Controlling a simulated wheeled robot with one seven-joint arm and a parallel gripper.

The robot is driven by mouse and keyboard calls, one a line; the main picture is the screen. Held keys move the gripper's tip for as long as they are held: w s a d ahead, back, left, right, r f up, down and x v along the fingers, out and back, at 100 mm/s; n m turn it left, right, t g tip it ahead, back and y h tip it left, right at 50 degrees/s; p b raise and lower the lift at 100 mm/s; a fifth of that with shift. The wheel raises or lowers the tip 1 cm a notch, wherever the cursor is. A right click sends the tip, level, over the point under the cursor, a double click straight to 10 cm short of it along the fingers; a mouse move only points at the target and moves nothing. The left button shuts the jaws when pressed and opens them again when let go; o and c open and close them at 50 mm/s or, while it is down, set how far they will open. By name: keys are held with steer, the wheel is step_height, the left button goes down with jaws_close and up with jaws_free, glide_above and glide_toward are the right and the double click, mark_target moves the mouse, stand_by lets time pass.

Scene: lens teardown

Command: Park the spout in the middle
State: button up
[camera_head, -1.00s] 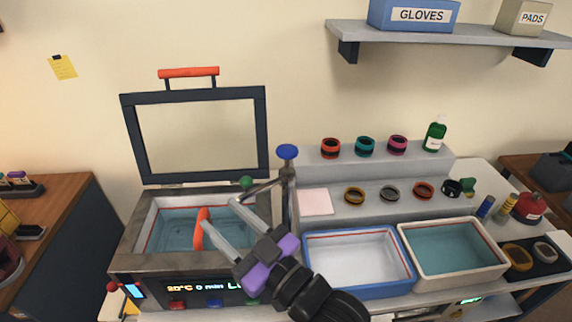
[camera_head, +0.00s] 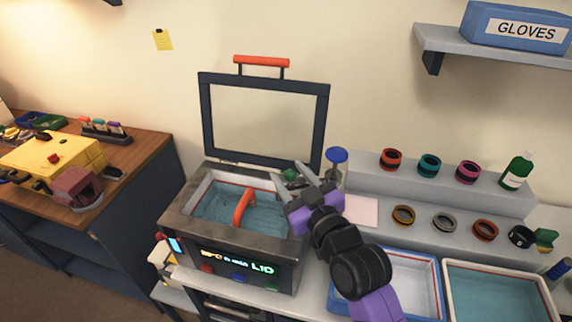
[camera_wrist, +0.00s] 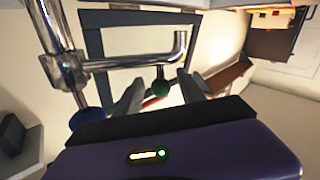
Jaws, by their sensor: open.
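The chrome spout (camera_wrist: 125,62) runs sideways from its upright post (camera_wrist: 57,50) and ends in a bent tip in the wrist view. A green ball knob (camera_wrist: 160,86) hangs below the pipe there; it also shows in the head view (camera_head: 290,175). A blue knob (camera_head: 337,155) tops the post. My gripper (camera_wrist: 160,80) is open, with one finger on each side of the green knob. Whether either finger touches it I cannot tell. In the head view my gripper (camera_head: 287,171) hides most of the spout, near the right rim of the heated bath (camera_head: 180,211).
The bath's lid (camera_head: 204,120) stands open behind. An orange handle (camera_head: 244,206) rises from the water. A blue-rimmed tray (camera_head: 436,285) and a white water-filled tray (camera_head: 548,290) lie at right. Rings, such as a red one (camera_head: 391,159), stand on the stepped shelf.

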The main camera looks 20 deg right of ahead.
steer(key=shift+w+a, duration=0.15)
steer(key=shift+w, duration=1.4)
steer(key=shift+c, duration=0.3)
jaws_close()
